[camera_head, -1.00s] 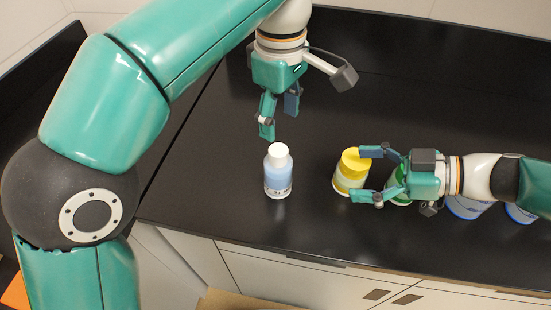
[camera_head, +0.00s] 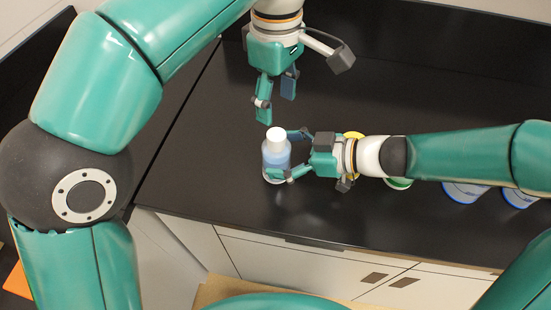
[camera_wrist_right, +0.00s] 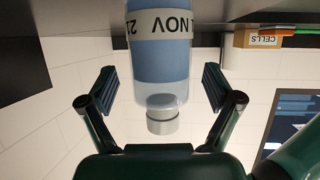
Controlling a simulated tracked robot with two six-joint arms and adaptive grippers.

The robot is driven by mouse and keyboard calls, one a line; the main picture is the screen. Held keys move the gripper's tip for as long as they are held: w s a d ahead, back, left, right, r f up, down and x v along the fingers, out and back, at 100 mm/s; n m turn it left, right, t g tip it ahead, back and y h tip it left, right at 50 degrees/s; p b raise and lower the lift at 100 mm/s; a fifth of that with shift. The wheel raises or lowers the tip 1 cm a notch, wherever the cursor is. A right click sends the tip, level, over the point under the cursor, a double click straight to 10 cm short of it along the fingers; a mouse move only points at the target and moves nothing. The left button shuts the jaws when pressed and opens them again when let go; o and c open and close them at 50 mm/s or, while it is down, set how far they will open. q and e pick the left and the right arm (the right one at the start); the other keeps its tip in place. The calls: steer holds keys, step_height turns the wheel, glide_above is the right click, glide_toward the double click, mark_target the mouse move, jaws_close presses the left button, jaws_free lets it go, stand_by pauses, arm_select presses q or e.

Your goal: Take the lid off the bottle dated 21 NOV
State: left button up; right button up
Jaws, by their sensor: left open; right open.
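A bottle with a white lid and blue contents (camera_head: 276,155) stands upright on the black counter. It hangs upside down in the right wrist view (camera_wrist_right: 160,62), where its white label shows NOV and part of a number. Its lid (camera_head: 275,135) is on the bottle and shows in the right wrist view (camera_wrist_right: 162,122). My right gripper (camera_head: 284,154) is open, with one finger on each side of the bottle; the wrist view shows gaps beside it. My left gripper (camera_head: 275,103) is open and empty, just above the lid in the head view.
A yellow-lidded container (camera_head: 353,134) is mostly hidden behind my right gripper. A green one (camera_head: 398,184) and two blue-rimmed ones (camera_head: 463,192) stand further right, partly under my right arm. The counter's front edge is close. A box marked CELLS (camera_wrist_right: 265,40) shows in the wrist view.

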steer(key=shift+w+a+f, duration=0.15)
steer(key=shift+a+f, duration=0.1)
steer(key=shift+a, duration=0.3)
jaws_close()
